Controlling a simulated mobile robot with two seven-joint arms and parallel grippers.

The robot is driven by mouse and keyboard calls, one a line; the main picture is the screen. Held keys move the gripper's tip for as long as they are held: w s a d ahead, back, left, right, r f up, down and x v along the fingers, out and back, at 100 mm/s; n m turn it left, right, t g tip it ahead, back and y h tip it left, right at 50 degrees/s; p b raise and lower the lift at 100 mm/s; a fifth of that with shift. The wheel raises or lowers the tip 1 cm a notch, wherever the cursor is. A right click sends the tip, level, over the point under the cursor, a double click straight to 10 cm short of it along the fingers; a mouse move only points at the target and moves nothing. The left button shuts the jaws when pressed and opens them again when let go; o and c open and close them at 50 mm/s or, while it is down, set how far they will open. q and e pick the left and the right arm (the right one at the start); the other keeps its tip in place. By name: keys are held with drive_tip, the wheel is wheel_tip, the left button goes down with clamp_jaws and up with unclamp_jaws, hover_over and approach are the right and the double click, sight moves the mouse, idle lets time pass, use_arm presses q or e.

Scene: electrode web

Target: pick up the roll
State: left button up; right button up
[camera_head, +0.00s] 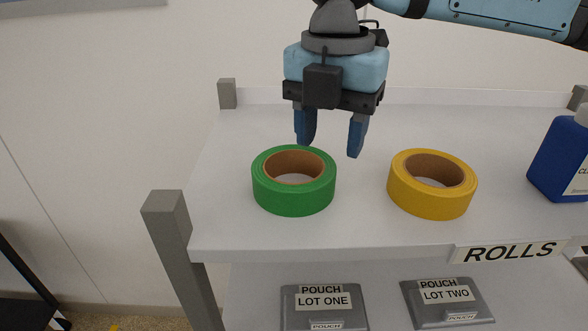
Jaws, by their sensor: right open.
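A green tape roll (293,198) lies flat on the upper shelf (350,235), its brown core facing up. A yellow tape roll (431,200) lies flat to its right, apart from it. My right gripper (328,148) points down from the top with its two dark blue fingers apart and nothing between them. In the picture its fingertips are at the back edge of the green roll, the left one by the roll's rear rim and the right one past its right side. The height above the shelf is hard to tell. My left gripper is not in view.
A blue bottle (562,160) stands at the shelf's right. A label reading ROLLS (510,251) is on the front edge. Grey posts rise at the corners, the front left post (165,215) nearest. Below lie the lot one pouch (323,306) and lot two pouch (446,301).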

sight(327, 174)
drive_tip(key=shift+w+f, duration=0.1)
drive_tip(key=shift+f, duration=0.85)
drive_tip(key=shift+f+p, duration=0.5)
drive_tip(key=shift+f, duration=0.1)
wheel_tip(327, 174, down, 4)
drive_tip(key=shift+r+p, duration=0.2)
drive_tip(key=shift+p, duration=0.35)
drive_tip(key=shift+f, duration=0.3)
drive_tip(key=shift+c, duration=0.8)
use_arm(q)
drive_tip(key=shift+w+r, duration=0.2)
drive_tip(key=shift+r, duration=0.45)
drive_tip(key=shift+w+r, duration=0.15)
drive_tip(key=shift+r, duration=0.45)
use_arm(e)
clamp_jaws()
